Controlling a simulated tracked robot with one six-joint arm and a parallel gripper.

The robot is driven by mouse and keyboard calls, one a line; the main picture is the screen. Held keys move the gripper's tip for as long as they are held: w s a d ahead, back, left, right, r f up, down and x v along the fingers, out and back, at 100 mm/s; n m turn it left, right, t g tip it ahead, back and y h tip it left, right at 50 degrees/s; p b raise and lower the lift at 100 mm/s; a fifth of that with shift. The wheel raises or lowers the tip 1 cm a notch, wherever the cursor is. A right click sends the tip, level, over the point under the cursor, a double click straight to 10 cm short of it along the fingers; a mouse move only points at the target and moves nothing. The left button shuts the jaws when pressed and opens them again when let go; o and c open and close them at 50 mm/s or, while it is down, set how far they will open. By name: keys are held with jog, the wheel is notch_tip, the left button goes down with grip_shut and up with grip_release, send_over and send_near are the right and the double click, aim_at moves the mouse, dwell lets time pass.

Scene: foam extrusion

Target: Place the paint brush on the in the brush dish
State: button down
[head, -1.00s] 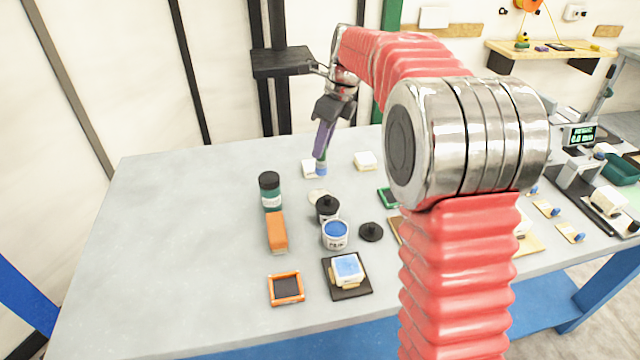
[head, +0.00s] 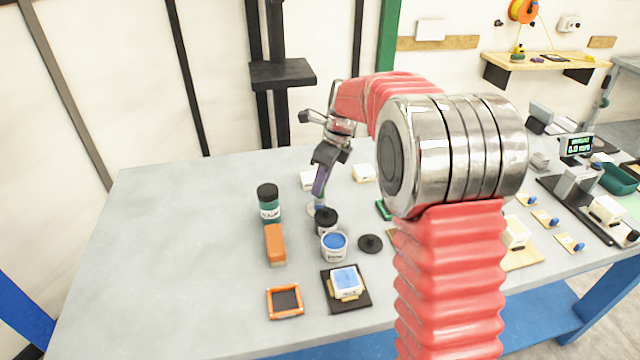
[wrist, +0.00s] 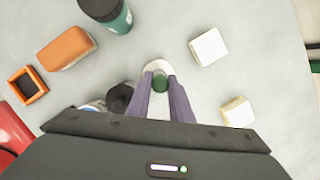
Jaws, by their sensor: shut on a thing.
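My gripper (head: 320,184) has purple fingers pointing down, shut on the paint brush (wrist: 160,83). The brush shows green between the fingertips in the wrist view; its lower end shows just below the fingers in the head view. A small pale round dish (wrist: 153,67), which looks like the brush dish, lies under the brush and fingertips. In the head view the dish (head: 314,210) is mostly hidden by the brush and a black-lidded jar. I cannot tell whether the brush touches the dish.
A dark-capped green bottle (head: 269,203), an orange block (head: 275,245), a black-lidded jar (head: 326,221) and an open blue paint jar (head: 333,246) stand close by. Two white blocks (wrist: 209,47) (wrist: 238,112) lie near the dish. The table's left side is clear.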

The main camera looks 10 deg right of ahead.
jog(key=shift+f, duration=0.2)
jog(key=shift+f, duration=0.1)
jog(key=c, duration=1.6)
grip_release()
jog(key=v, duration=1.2)
jog(key=shift+a, duration=0.1)
